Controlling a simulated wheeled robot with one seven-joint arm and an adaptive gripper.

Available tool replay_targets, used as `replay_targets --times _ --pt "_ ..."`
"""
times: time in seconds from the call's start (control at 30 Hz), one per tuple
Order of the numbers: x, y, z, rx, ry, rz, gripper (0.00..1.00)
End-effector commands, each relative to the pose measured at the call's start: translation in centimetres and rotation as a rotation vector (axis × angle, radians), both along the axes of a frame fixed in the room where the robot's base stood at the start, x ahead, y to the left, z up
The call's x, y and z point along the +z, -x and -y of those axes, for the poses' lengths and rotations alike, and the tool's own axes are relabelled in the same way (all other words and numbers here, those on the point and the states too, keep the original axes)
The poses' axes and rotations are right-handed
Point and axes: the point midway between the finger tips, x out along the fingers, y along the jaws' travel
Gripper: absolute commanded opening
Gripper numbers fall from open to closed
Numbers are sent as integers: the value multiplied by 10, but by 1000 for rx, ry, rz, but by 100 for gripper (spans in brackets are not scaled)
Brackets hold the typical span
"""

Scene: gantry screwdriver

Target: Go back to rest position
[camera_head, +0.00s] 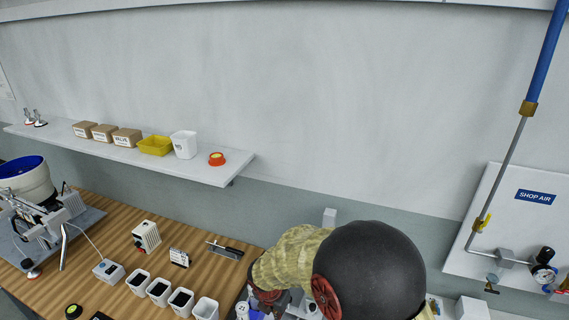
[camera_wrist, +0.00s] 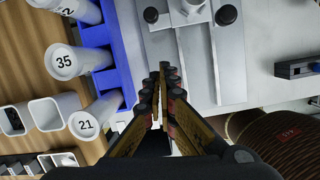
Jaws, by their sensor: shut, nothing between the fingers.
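My gripper (camera_wrist: 160,95) shows in the wrist view with its two fingers together at the tips, shut and empty. It is over a grey metal plate (camera_wrist: 232,80) with a rail, and touches nothing that I can see. In the head view my arm's camouflage sleeve and dark round joint fill the lower middle and hide the gripper and the bench area behind them.
The wooden bench (camera_head: 100,230) carries several white cups (camera_head: 206,308) at the front. A wall shelf (camera_head: 130,155) holds boxes, a yellow bin (camera_head: 156,145) and a white bin (camera_head: 184,144). A shop air panel (camera_head: 515,230) is at right.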

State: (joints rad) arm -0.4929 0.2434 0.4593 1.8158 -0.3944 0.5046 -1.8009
Motion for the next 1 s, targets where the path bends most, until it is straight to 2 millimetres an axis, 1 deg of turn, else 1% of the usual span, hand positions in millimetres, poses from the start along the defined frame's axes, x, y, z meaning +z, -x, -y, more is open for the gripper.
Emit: replay_targets --times 0.07,0.17,0.27,0.37,0.4,0.47,0.5,0.6,0.7,0.8,0.9,1.0 --pt "-2 8 5 -153 -17 -9 0" --pt "-10 34 18 -414 -27 -40 0" --pt "1 58 30 -687 -45 -45 0" --pt "27 79 45 -980 -80 -28 0" --pt "40 88 53 -1103 -98 -18 0" --pt "62 101 66 -1291 -131 -1 0" --pt "78 109 75 -1419 -158 11 0" --pt "114 131 96 -1697 -226 37 0" --pt "147 152 116 -1929 -302 57 0" --pt "175 172 133 -2121 -384 69 0" --pt "200 192 150 -2274 -476 79 0" --pt "223 210 164 -2374 -577 87 0"
